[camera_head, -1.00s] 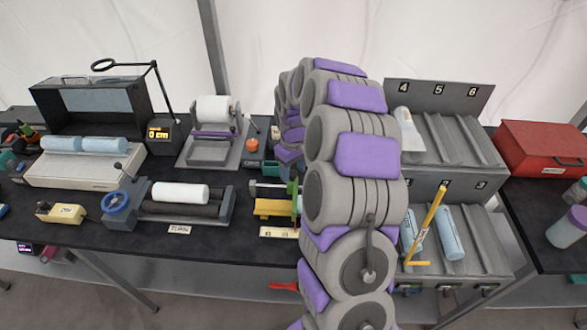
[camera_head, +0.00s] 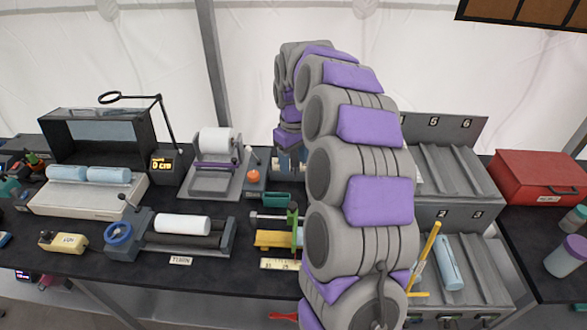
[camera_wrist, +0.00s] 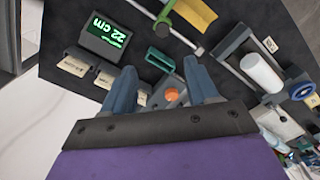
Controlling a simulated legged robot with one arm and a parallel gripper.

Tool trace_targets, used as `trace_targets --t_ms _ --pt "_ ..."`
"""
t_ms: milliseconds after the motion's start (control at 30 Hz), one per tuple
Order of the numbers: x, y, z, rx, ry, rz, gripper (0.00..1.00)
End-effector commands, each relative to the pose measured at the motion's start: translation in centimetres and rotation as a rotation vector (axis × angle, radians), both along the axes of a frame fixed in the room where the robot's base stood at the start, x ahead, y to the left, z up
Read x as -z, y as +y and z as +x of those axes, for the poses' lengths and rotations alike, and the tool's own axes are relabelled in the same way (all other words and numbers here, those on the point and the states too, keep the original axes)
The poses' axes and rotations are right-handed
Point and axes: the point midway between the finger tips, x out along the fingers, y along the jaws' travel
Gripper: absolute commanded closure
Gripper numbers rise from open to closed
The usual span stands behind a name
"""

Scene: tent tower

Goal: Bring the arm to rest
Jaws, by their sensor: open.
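My arm rises in front of the bench in the head view, its grey and purple links curving up and over. My gripper (camera_wrist: 160,90) shows in the wrist view as two blue-grey fingers, spread apart with nothing held between them. It is above the dark bench (camera_wrist: 138,55), apart from it. Between and beyond the fingers I see an orange knob (camera_wrist: 172,94) and a teal bracket (camera_wrist: 160,59). In the head view the gripper is mostly hidden behind my arm.
A numbered grey rack (camera_head: 452,172) stands right of my arm, with a red box (camera_head: 538,177) beyond it. Left are a roller stand (camera_head: 190,232), a paper roll holder (camera_head: 214,170) and a black-framed case (camera_head: 95,140). A display (camera_wrist: 105,35) stands near the gripper. Air above the bench is clear.

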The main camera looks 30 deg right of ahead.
Motion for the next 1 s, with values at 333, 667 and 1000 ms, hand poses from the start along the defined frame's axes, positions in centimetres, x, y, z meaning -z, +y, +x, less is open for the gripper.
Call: trace_targets --t_ms 333,667,1000 --pt "-0.5 0.0 0.0 -0.001 0.001 0.0 0.41" --pt "-0.6 0.2 -0.2 -0.002 0.001 0.001 0.41" --pt "-3.0 8.2 -6.7 -0.028 0.025 0.026 0.41"
